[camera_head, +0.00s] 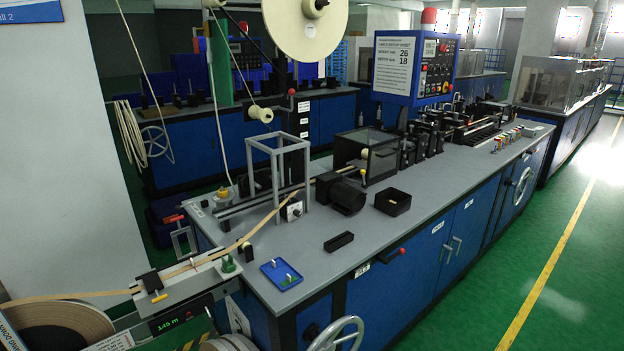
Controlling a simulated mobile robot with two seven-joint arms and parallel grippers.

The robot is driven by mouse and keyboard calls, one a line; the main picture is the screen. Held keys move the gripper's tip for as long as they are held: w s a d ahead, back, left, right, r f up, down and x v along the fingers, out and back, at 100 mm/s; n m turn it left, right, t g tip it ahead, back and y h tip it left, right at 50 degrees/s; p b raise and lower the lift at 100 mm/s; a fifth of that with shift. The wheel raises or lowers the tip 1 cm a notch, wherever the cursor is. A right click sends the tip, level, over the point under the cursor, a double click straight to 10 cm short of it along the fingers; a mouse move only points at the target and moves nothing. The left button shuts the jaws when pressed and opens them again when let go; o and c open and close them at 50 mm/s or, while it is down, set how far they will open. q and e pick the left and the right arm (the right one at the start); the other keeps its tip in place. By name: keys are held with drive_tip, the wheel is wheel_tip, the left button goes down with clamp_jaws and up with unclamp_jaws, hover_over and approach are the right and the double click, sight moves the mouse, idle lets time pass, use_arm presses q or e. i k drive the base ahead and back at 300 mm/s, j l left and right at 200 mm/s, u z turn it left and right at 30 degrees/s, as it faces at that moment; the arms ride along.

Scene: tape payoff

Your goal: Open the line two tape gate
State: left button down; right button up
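A tan tape (75,297) runs from a big tape reel (55,325) at the lower left. It passes a pale guide bar (195,277) and continues up to the right over the blue machine bench. A black block (149,280) with a yellow handle (159,297) sits across the tape on the guide bar; it may be the tape gate, but I see no label naming it, and I cannot tell whether it is open. A green-lit display (168,323) below reads about 149 m. Neither of my grippers is in view.
The grey bench top (310,262) carries a blue tray (281,274), a black open box (392,201), a black bar (338,241) and a grey frame (277,170). A handwheel (335,335) sticks out at the front. Green floor (455,300) is clear at right.

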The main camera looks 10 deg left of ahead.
sight(153, 283)
drive_tip(key=u, duration=1.3)
